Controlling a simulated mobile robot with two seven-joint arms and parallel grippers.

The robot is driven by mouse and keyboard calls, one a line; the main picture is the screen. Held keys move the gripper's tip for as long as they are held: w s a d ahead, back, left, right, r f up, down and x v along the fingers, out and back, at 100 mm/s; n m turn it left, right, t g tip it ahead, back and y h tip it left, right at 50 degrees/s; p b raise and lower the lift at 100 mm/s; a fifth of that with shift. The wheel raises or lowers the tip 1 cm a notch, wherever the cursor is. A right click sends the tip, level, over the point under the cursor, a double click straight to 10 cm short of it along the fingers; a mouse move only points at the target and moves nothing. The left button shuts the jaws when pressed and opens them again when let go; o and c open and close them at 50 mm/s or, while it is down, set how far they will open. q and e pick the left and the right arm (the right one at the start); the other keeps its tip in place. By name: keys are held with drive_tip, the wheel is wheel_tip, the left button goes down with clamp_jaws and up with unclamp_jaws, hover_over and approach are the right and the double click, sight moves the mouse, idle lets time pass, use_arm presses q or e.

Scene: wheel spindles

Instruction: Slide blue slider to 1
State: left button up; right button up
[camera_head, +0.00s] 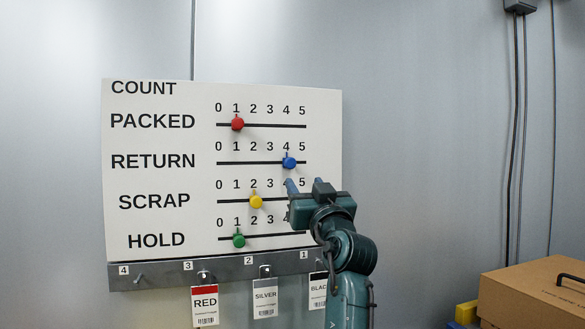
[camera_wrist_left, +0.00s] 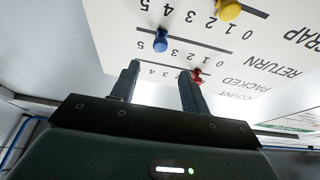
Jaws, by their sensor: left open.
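The blue slider (camera_head: 289,162) sits at about 4 on the RETURN row of the white count board (camera_head: 150,100). It also shows in the left wrist view (camera_wrist_left: 160,42), where the board appears upside down. My left gripper (camera_head: 305,184) is open and empty in front of the board, just below the blue slider in the head view. Its fingers are apart in the left wrist view (camera_wrist_left: 160,78), with the blue slider beyond them, not between them. It hides parts of the SCRAP and HOLD rows. My right gripper is out of view.
The red slider (camera_head: 237,124) is at 1, the yellow slider (camera_head: 256,201) at about 2 and the green slider (camera_head: 239,241) at about 1. Tags hang from the rail (camera_head: 160,277) below, including RED (camera_head: 205,305) and SILVER (camera_head: 265,298). A cardboard box (camera_head: 530,300) is lower right.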

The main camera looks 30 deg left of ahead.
sight(291, 164)
use_arm(q)
drive_tip(key=p+x, duration=0.1)
drive_tip(key=x, duration=0.9)
drive_tip(key=shift+d, duration=0.1)
clamp_jaws()
